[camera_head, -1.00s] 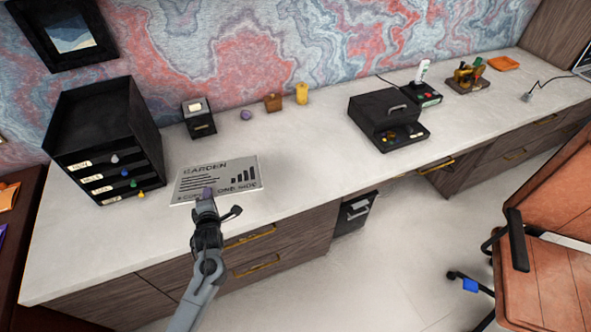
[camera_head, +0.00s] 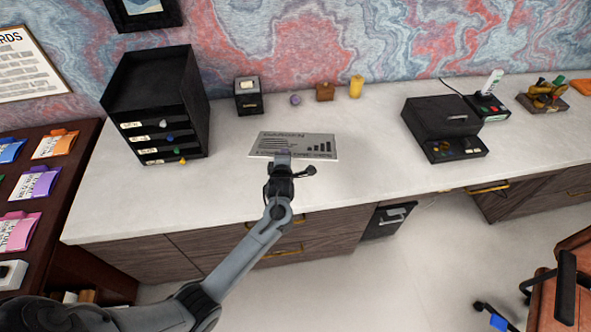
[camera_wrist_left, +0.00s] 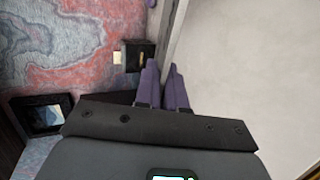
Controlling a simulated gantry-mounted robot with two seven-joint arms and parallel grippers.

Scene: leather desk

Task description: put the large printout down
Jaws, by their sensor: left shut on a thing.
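The large printout (camera_head: 292,143) is a light grey sheet with a heading, text lines and a dark bar chart. In the head view it shows printed side up, low over the desk or touching it; I cannot tell which. My left gripper (camera_head: 283,155) is shut on its near edge, about mid-width. In the left wrist view the purple fingers (camera_wrist_left: 163,82) are close together, with a pale surface to their right. The pale desk (camera_head: 380,130) spreads around the printout. My right gripper is not in view.
A black drawer unit (camera_head: 155,100) stands left of the printout. A small black box (camera_head: 248,98), a purple ball (camera_head: 295,100), a brown block (camera_head: 324,93) and a yellow cylinder (camera_head: 355,87) stand behind it. A black machine (camera_head: 440,128) stands to the right, with bare desk between.

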